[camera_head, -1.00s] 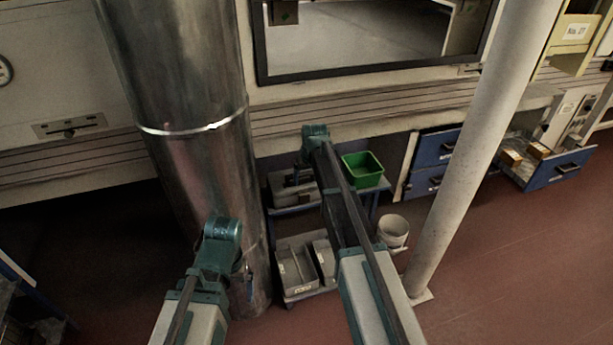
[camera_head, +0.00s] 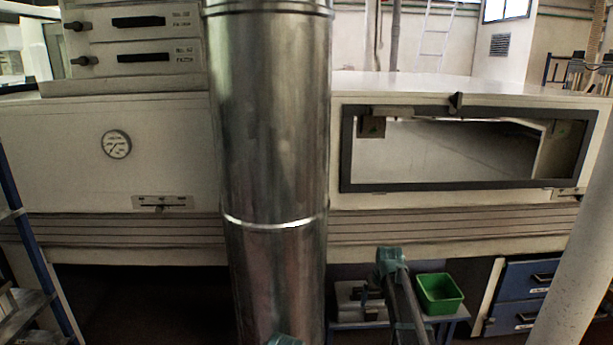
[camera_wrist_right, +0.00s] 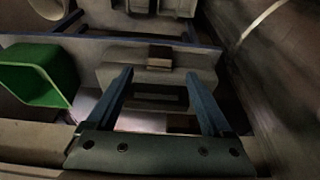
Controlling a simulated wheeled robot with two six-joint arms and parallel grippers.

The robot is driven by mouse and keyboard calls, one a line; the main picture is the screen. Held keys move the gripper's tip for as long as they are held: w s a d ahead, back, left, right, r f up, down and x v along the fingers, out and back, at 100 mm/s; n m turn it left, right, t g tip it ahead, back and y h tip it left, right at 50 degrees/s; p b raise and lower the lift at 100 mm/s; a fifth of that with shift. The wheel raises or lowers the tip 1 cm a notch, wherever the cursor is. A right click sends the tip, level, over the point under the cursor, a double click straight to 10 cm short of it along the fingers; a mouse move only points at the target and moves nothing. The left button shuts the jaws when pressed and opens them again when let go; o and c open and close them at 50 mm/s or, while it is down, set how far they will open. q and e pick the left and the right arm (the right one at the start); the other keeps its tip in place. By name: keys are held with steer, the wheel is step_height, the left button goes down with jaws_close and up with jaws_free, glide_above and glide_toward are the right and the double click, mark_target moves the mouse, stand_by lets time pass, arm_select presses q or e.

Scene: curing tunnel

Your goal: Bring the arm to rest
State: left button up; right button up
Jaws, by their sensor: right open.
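My right arm (camera_head: 397,285) rises from the bottom of the head view, its teal joint in front of the low stand below the oven. In the right wrist view my right gripper (camera_wrist_right: 160,73) is open, its two blue fingers apart with nothing between them. Beyond the fingers is a grey bin (camera_wrist_right: 112,74) with a small dark block (camera_wrist_right: 160,56) at its edge. Only a teal piece of my left arm (camera_head: 283,340) shows at the bottom edge of the head view. My left gripper is out of view.
A steel duct (camera_head: 272,150) stands in front of the oven (camera_head: 60,150), left of my right arm. A green bin (camera_head: 439,306) is just right of that arm. A pale post (camera_head: 575,270) and blue drawers (camera_head: 530,275) are farther right. A ladder-like frame (camera_head: 30,300) stands at left.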

mark_target(372, 312)
steer(key=b+x, duration=0.7)
steer(key=x, duration=0.2)
steer(key=shift+b, duration=0.35)
